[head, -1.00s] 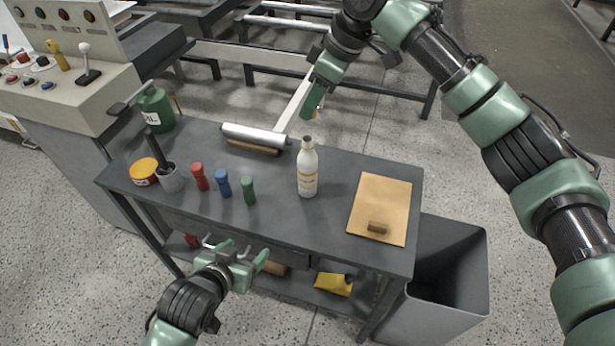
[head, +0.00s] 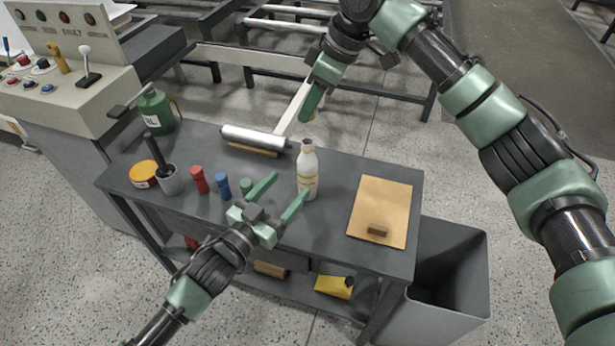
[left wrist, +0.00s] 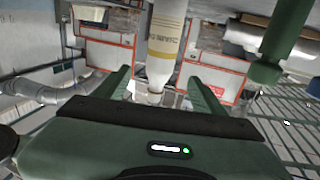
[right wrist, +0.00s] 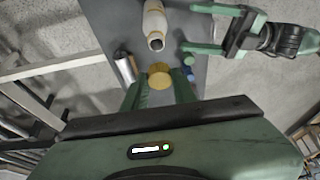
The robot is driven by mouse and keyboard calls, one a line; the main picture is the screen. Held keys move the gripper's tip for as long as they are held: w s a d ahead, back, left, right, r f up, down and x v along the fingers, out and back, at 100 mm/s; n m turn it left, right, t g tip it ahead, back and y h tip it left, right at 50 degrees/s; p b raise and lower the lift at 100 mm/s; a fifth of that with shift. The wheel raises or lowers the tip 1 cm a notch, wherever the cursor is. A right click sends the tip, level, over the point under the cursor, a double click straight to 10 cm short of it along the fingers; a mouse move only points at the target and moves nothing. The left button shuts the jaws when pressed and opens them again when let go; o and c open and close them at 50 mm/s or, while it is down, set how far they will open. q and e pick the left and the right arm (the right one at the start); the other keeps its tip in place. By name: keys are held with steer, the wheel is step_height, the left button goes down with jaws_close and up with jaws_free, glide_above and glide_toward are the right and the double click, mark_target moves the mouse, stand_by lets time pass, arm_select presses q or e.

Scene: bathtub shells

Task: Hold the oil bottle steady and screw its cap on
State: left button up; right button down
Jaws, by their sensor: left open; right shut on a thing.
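The oil bottle (head: 308,172), cream with a yellow-banded label, stands upright on the grey bench. Its open mouth shows in the right wrist view (right wrist: 155,41). My left gripper (head: 283,194) is open and empty, just in front and left of the bottle, fingers pointing towards it. In the left wrist view the bottle (left wrist: 167,40) appears beyond and between the open fingers, not held.
Red (head: 199,180), blue (head: 221,186) and green (head: 246,187) small containers stand left of the bottle. A metal roller (head: 255,137) lies behind. A tan board (head: 381,205) with a brown block lies right. A green oil can (head: 157,112) stands at the far left corner.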

mark_target(313, 158)
arm_select(q)
steer(key=shift+w, duration=0.1)
steer(key=x, duration=1.1)
steer(key=shift+w+d, duration=0.25)
steer(key=shift+w, duration=0.1)
jaws_close()
arm_select(e)
steer(key=shift+f, duration=2.5)
